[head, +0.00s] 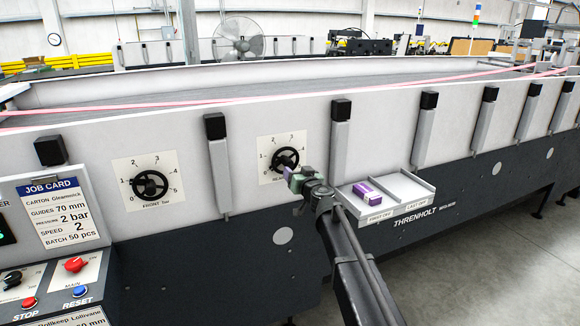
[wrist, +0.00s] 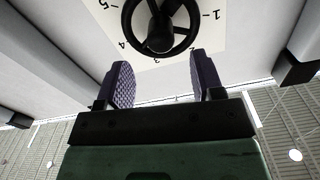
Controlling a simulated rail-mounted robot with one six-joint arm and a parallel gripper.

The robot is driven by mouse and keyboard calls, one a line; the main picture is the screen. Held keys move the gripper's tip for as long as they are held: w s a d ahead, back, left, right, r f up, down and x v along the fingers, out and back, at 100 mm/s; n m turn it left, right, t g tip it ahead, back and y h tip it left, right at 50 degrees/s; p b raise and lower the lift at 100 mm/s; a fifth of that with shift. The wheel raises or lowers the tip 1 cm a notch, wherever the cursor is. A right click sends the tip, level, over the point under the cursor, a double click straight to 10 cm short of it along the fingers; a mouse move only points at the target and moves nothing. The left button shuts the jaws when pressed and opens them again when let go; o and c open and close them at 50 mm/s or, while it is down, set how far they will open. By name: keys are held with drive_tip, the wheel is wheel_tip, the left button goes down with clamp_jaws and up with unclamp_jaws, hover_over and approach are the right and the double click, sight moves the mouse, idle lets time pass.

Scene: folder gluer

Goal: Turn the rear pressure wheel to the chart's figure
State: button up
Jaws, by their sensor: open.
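The rear pressure wheel (head: 286,157) is a black handwheel on a cream dial plate marked with figures, on the machine's side panel. In the wrist view the wheel (wrist: 160,32) shows from close up, with its dial upside down and the rim cut off at the top. My gripper (head: 291,174) is in front of the wheel's lower part. Its two purple pads (wrist: 162,80) stand apart, just short of the rim, with nothing between them. The pointer reading cannot be made out. The job card (head: 64,213) reads pressure 2 bar.
A similar front wheel (head: 150,185) is on the left. Grey posts with black caps (head: 340,110) flank the rear dial. A tray (head: 418,184) with a purple-and-white carton (head: 367,196) juts out at right. A control panel (head: 75,264) is at lower left.

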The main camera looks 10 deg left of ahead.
sight(290, 166)
drive_tip(key=x, duration=0.6)
drive_tip(key=shift+w+a, duration=0.1)
drive_tip(key=shift+w, duration=0.05)
drive_tip(key=c, duration=0.9)
drive_tip(key=shift+m, duration=0.4)
drive_tip(key=m, duration=0.4)
drive_tip(key=shift+m, duration=2.5)
drive_tip(key=o, duration=0.9)
